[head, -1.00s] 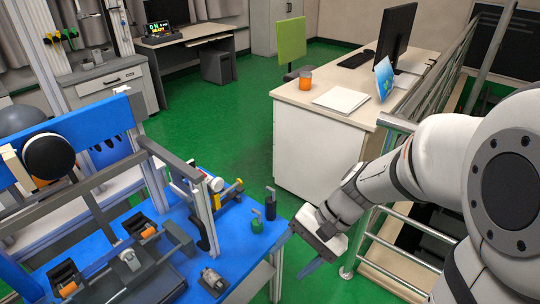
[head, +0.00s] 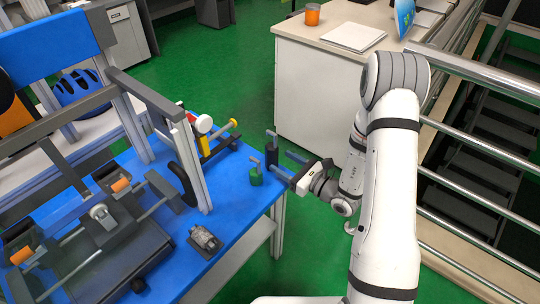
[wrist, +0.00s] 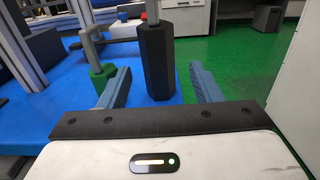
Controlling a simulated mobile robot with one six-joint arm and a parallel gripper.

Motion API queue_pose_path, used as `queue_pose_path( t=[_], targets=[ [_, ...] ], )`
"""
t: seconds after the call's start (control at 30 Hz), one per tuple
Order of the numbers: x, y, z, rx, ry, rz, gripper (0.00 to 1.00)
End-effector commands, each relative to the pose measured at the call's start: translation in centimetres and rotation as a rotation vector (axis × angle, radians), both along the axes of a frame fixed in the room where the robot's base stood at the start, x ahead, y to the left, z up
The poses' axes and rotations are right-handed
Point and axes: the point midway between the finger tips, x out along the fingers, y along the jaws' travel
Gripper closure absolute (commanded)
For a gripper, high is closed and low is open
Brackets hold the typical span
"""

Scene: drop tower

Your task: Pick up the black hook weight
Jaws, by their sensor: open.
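The black hook weight (head: 271,150) stands upright near the right edge of the blue table; its dark body (wrist: 156,65) shows in the wrist view with a grey hook on top, cut off by the frame. My gripper (head: 282,164) is open and low beside it at the table edge. In the wrist view my gripper (wrist: 160,75) has a finger on each side of the black weight, with visible gaps on both sides. How deep the weight sits between the fingers I cannot tell. A green hook weight (head: 256,177) stands close by, partly behind the left finger in the wrist view.
The blue table (head: 235,205) carries a metal part (head: 205,240), a yellow-handled tool (head: 218,143) and a framed rig (head: 190,165). A white desk (head: 310,95) stands behind. Railings (head: 480,185) run at the right. Green floor separates table and desk.

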Motion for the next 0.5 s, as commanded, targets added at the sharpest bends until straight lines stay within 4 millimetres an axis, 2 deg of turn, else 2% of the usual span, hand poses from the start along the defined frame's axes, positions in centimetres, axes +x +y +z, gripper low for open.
queue_pose_path(
  t=[0.5],
  targets=[
    [4.0, 5.6, 0.7, -0.001, -0.003, 0.011, 0.41]
  ],
)
